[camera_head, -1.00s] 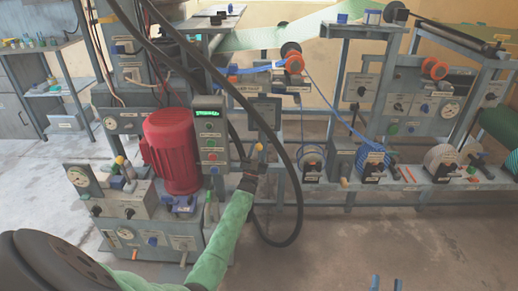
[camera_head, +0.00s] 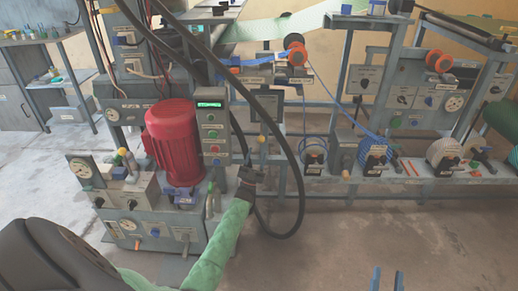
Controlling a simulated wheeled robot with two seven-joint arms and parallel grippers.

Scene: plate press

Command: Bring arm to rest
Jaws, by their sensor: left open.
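My left arm comes in from the lower left with a dark shoulder and a green forearm. Its dark gripper (camera_head: 251,167) is raised in front of the press machine, right of the red motor (camera_head: 174,143) and the grey control panel (camera_head: 212,130). I see nothing held in it; the gap between its fingers is too small to make out. My right gripper (camera_head: 386,280) shows only as two blue fingertips at the bottom edge, apart with bare floor between them. The rest of the right arm is out of view.
A thick black hose (camera_head: 297,205) loops down close to the right of my left gripper. A grey unit with gauges and valves (camera_head: 155,215) stands left of the forearm. A long bench with cable spools (camera_head: 375,158) runs right. The floor (camera_head: 340,245) in front is clear.

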